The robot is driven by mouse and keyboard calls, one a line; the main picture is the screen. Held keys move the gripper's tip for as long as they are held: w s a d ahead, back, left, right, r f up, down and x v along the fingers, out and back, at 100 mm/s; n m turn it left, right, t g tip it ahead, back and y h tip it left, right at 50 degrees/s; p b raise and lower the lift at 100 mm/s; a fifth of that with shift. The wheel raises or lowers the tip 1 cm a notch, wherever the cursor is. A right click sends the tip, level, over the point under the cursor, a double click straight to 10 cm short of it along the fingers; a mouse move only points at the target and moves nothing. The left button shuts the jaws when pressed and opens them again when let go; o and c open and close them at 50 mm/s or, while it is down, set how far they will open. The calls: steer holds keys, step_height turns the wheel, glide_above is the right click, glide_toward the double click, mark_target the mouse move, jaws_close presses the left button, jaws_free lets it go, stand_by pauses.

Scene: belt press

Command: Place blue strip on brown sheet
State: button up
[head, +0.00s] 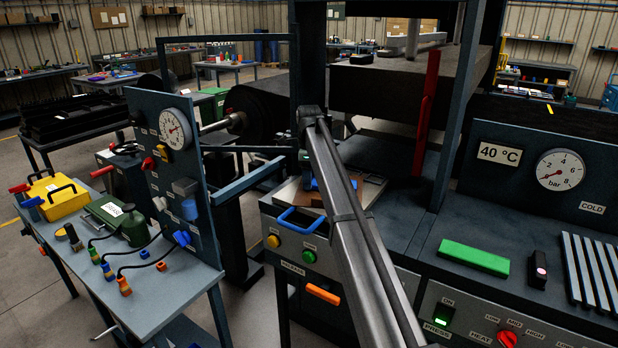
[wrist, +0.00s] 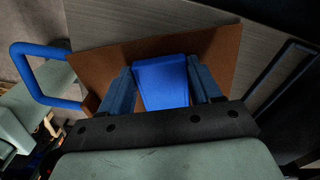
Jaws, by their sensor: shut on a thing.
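The blue strip (wrist: 162,84) is in the wrist view between the two dark blue fingers of my gripper (wrist: 160,68), which is shut on it. The brown sheet (wrist: 95,66) lies beneath the strip and the fingers, on a grey plate (wrist: 110,18). The strip overlaps the sheet in this view; I cannot tell whether it touches it. In the head view, a bit of blue shows at my gripper (head: 312,183), mostly hidden behind my arm. Only a small part of the brown sheet (head: 311,198) shows there.
A blue handle (head: 300,219) sticks out at the front of the plate; it also shows in the wrist view (wrist: 42,76). The dark press block (head: 400,80) stands above and behind, with a red lever (head: 428,90) beside it. A green bar (head: 473,258) lies on the right bench.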

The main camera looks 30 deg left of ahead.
steer(key=o, duration=1.2)
step_height(320, 180, up, 12)
stand_by(0.4)
